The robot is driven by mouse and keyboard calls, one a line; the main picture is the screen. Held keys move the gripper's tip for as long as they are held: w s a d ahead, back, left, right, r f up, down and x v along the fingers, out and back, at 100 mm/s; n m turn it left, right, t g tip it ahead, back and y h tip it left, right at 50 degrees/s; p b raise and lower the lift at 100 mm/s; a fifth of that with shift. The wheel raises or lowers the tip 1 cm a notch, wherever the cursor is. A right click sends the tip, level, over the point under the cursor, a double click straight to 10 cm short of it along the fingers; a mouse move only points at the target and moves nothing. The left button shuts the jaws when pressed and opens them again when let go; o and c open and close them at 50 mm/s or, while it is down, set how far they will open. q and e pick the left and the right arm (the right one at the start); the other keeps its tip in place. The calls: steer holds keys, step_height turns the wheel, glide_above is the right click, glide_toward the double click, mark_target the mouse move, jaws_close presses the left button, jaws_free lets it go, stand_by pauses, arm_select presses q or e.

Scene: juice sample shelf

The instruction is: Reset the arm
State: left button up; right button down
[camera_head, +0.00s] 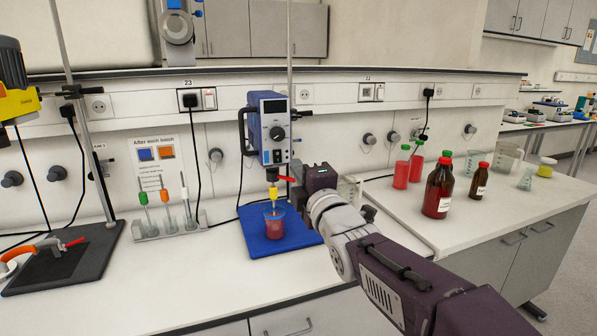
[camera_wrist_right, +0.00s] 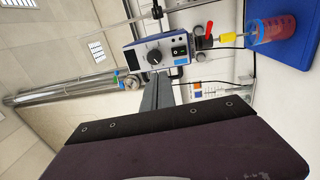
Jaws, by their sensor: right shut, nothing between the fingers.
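My right arm reaches in from the lower right of the head view. My right gripper (camera_head: 318,178) is raised just right of the overhead stirrer (camera_head: 270,128). Its fingers are mostly hidden there. In the right wrist view its fingers (camera_wrist_right: 158,88) are together and empty, pointing toward the stirrer (camera_wrist_right: 160,58). A red lever (camera_head: 287,179) sticks out at the stirrer's chuck, beside the gripper. Below, a yellow-topped shaft (camera_head: 274,194) goes down into a beaker of red liquid (camera_head: 274,226). My left gripper is not in view.
The beaker stands on a blue base plate (camera_head: 290,243). A rack with stirring tools (camera_head: 168,226) stands to the left, below a sign (camera_head: 157,155). Red bottles (camera_head: 439,190) and beakers stand on the right counter. The bench front (camera_head: 200,290) is clear.

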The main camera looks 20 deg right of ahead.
steer(key=s+f+m+g+p, duration=0.25)
steer(key=f+g+p, duration=0.3)
steer(key=f, duration=0.45)
steer(key=s+f+m+g+p, duration=0.2)
steer(key=f+m+g+p, duration=0.3)
steer(key=f, duration=0.5)
steer(key=s+f+m+g, duration=0.4)
steer(key=s+f+m, duration=0.1)
steer(key=s, duration=0.4)
steer(key=s+f+m+g, duration=0.3)
steer(key=s+f+m, duration=0.3)
steer(key=s, duration=0.3)
steer(key=shift+s+a+f+g+p, duration=0.25)
steer(key=shift+s+g+p, duration=0.1)
steer(key=shift+p, duration=0.1)
